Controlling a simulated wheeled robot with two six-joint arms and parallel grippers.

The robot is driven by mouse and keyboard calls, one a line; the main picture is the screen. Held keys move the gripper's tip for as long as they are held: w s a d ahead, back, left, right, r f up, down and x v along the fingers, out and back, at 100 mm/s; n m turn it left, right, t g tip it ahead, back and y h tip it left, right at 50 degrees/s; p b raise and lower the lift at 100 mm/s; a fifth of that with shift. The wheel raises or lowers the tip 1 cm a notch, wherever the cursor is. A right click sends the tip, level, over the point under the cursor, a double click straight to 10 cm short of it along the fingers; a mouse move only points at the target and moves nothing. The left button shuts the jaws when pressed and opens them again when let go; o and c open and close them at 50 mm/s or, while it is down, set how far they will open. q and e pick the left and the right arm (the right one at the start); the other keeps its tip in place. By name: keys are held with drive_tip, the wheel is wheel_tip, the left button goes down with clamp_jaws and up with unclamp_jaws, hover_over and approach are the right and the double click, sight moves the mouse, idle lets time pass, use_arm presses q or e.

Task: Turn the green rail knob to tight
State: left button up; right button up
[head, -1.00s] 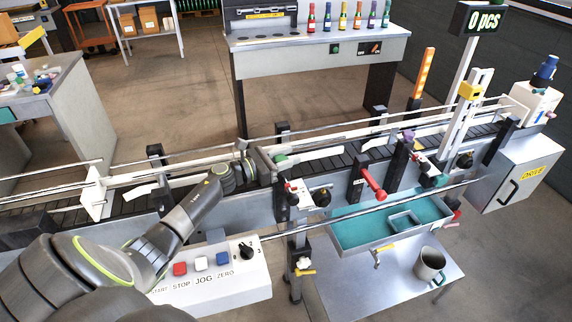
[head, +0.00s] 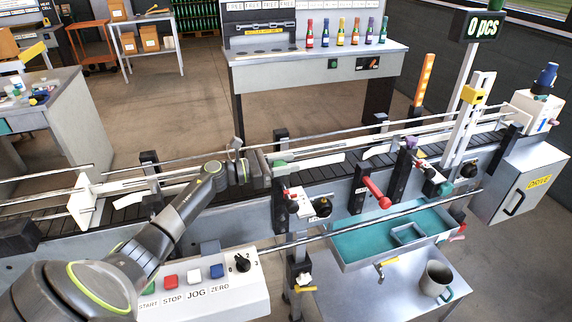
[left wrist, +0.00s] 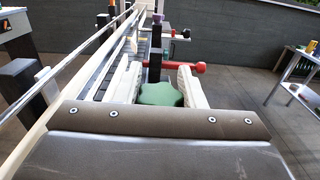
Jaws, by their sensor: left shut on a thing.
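The green rail knob (left wrist: 160,93) is a lobed knob between the two pale fingers of my left gripper (left wrist: 160,85) in the left wrist view. The fingers are shut on its sides. In the head view my left gripper (head: 270,166) reaches over the conveyor's near rail, and only a small bit of the green knob (head: 281,163) shows at its tip. The gripper hides the rest. I cannot read a tight mark or the knob's turn angle. My right gripper is not in view.
A red-handled clamp (head: 376,192) and a purple knob (head: 410,142) stand to the right along the conveyor. A teal tray (head: 372,243) and a grey mug (head: 436,278) are at lower right.

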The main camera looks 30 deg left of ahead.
use_arm(q)
drive_tip(key=o, duration=1)
drive_tip(key=shift+s+a+f+b, duration=0.2)
drive_tip(key=shift+s+a+b, duration=0.15)
drive_tip(key=shift+b, duration=0.05)
drive_tip(key=b+v, duration=0.3)
drive_tip(key=v, duration=0.3)
drive_tip(key=shift+s+r, duration=0.2)
drive_tip(key=shift+a, duration=0.1)
